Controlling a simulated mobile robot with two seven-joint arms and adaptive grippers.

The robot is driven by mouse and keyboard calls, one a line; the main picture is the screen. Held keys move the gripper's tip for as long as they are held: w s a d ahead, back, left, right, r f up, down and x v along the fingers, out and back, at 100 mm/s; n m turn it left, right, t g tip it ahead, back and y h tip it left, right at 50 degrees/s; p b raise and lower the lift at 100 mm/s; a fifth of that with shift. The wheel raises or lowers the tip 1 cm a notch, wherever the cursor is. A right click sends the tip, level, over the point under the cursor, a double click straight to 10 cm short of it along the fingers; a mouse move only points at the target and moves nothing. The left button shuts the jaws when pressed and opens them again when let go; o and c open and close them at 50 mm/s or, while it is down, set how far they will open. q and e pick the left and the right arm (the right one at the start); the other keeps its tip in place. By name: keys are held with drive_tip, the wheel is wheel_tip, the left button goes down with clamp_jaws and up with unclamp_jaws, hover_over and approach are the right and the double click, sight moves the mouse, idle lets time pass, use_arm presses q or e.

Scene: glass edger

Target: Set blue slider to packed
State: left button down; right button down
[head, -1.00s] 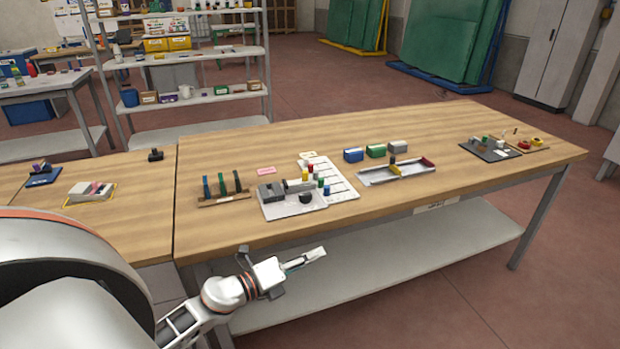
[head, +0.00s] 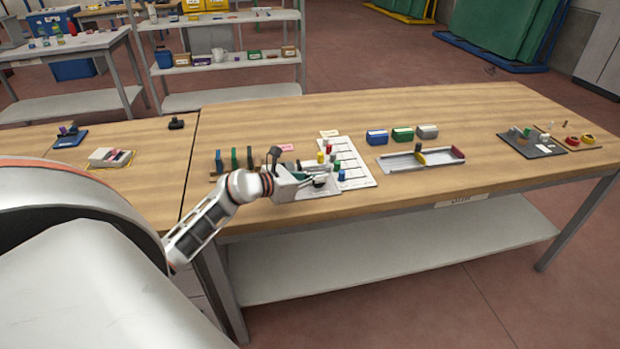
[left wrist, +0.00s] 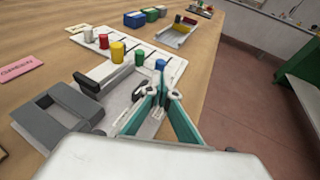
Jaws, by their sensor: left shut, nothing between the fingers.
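The blue slider (head: 341,175) is a small blue peg at the near end of a white lined board (head: 356,171). Green (head: 336,165), red, yellow and white pegs stand on the same board. In the left wrist view the blue slider (left wrist: 160,64) shows just beyond my fingertips, partly covered by them. My left gripper (head: 319,182) is shut and empty, over the grey fixture to the left of the blue slider. In the left wrist view the gripper (left wrist: 166,84) points toward the slider; I cannot tell whether it touches. My right gripper is not in view.
A grey fixture (left wrist: 58,118) sits beside the board. Upright dark and green pieces (head: 235,159) stand in a rack to its left. Blue, green and grey boxes (head: 402,134) and a grey tray (head: 402,162) lie to the right. The table's front edge is close.

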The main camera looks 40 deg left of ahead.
sight(342, 183)
use_arm(q)
drive_tip(key=x, duration=0.4)
drive_tip(key=shift+w, duration=0.25)
drive_tip(key=shift+d, duration=0.1)
drive_tip(key=w+d+p, duration=0.1)
drive_tip(key=w+d, duration=0.1)
drive_tip(key=shift+w+d, duration=0.1)
drive_tip(key=shift+w, duration=0.25)
drive_tip(key=shift+w+d, duration=0.2)
drive_tip(key=shift+s+a, duration=0.1)
